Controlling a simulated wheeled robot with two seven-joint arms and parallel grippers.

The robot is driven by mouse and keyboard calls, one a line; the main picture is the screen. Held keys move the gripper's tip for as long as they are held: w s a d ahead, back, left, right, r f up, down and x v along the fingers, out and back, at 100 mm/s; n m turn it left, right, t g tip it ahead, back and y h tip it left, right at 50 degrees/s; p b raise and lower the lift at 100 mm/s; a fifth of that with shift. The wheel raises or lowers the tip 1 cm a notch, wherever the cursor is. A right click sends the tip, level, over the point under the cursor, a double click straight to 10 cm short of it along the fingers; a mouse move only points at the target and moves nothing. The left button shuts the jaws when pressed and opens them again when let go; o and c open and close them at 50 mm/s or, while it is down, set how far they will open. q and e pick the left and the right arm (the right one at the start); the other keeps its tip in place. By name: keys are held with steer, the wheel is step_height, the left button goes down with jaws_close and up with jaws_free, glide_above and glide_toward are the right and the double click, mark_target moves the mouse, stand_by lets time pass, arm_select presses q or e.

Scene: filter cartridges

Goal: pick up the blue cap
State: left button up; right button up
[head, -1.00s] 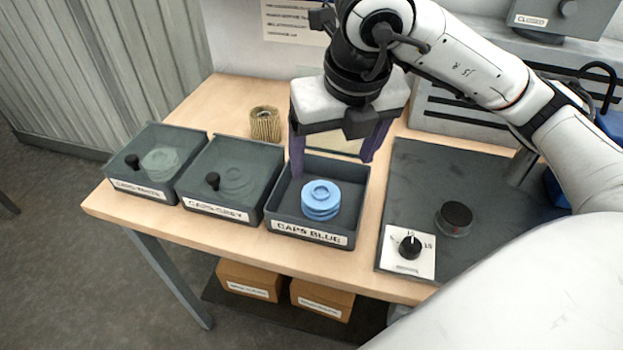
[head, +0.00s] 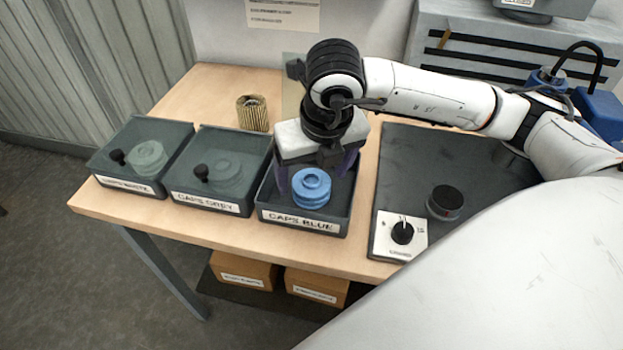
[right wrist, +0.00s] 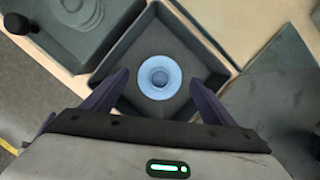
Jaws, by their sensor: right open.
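The blue caps sit stacked in the open bin labelled CAPS BLUE (head: 347,226). The top blue cap (head: 312,184) is round with a raised ring, and it also shows in the right wrist view (right wrist: 159,77). My right gripper (head: 318,180) is open and empty, with its purple fingers reaching down into the bin around the back of the stack. In the right wrist view the fingers (right wrist: 160,92) stand wide apart, one to each side of the cap, and I see no contact. My left gripper is not in view.
Two lidded bins stand left of it: CAPS GREY (head: 208,203) and CAPS WHITE (head: 127,187), each with a black knob. A pleated filter (head: 252,113) stands behind. A dark mat (head: 410,165) at right holds a black-topped puck (head: 445,202) and a dial (head: 402,232).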

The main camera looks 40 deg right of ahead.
steer(key=c, duration=1.1)
